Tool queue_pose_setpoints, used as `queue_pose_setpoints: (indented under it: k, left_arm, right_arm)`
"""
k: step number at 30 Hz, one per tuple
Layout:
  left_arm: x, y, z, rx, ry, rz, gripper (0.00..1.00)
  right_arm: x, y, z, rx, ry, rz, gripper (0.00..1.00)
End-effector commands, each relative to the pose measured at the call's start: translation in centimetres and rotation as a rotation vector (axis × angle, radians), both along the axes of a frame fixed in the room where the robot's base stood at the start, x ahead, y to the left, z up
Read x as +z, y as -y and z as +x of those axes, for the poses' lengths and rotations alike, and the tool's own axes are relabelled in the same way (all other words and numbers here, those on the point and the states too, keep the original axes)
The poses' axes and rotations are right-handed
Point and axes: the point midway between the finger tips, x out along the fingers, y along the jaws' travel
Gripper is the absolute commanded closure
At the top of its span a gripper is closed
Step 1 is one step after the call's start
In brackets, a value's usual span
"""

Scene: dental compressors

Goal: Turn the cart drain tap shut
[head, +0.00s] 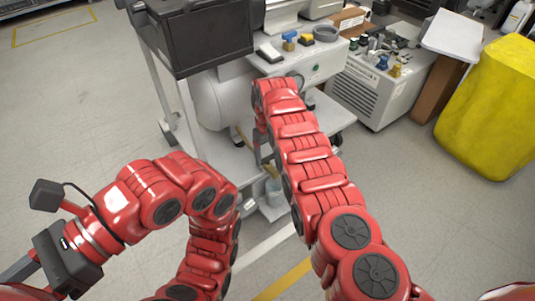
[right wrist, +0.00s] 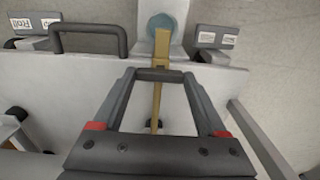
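The cart drain tap shows in the right wrist view as a brass lever or stem (right wrist: 163,45), with a thin brass part running down behind my gripper. My right gripper (right wrist: 159,75) has its fingertips together, right at the brass part. The tips cross in front of it, and I cannot tell whether they touch it. In the head view my right gripper (head: 265,150) points down beside the cart (head: 335,115), below the white tank (head: 212,98); the tap is mostly hidden there. My left gripper (head: 45,265) is at the lower left, away from the cart, its fingertips unclear.
A light-blue round container (right wrist: 165,24) is beyond the brass part; a small bucket (head: 274,192) stands low by the cart. A dark handle (right wrist: 88,36) and labelled blocks (right wrist: 216,37) are nearby. A yellow covered object (head: 492,110) stands right. Left floor is clear.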

Motion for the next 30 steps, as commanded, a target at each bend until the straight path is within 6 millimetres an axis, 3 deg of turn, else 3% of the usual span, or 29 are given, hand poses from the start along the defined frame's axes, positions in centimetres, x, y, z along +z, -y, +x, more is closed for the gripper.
queue_pose_setpoints:
  k: [1, 6, 7, 17, 30]
  left_arm:
    - [0.0, 0.0, 0.0, 0.000, 0.000, 0.000, 0.50]
    - [0.0, 0.0, 0.0, 0.001, -0.001, 0.001, 0.50]
    - [0.0, 0.0, 0.0, 0.001, -0.001, 0.001, 0.50]
    - [0.3, 0.2, 0.1, 0.011, -0.019, 0.009, 0.50]
    - [1.3, 1.0, 0.4, 0.049, -0.083, 0.038, 0.50]
  right_arm:
    - [0.0, 0.0, 0.0, 0.000, -0.001, 0.001, 0.49]
    - [0.0, 0.0, 0.0, 0.001, -0.001, 0.001, 0.79]
    - [0.0, -0.1, 0.0, 0.001, -0.001, 0.001, 0.81]
    - [0.0, -0.1, 0.0, -0.056, -0.001, 0.000, 0.81]
    - [0.0, 0.0, 0.0, -0.400, -0.001, -0.001, 0.81]
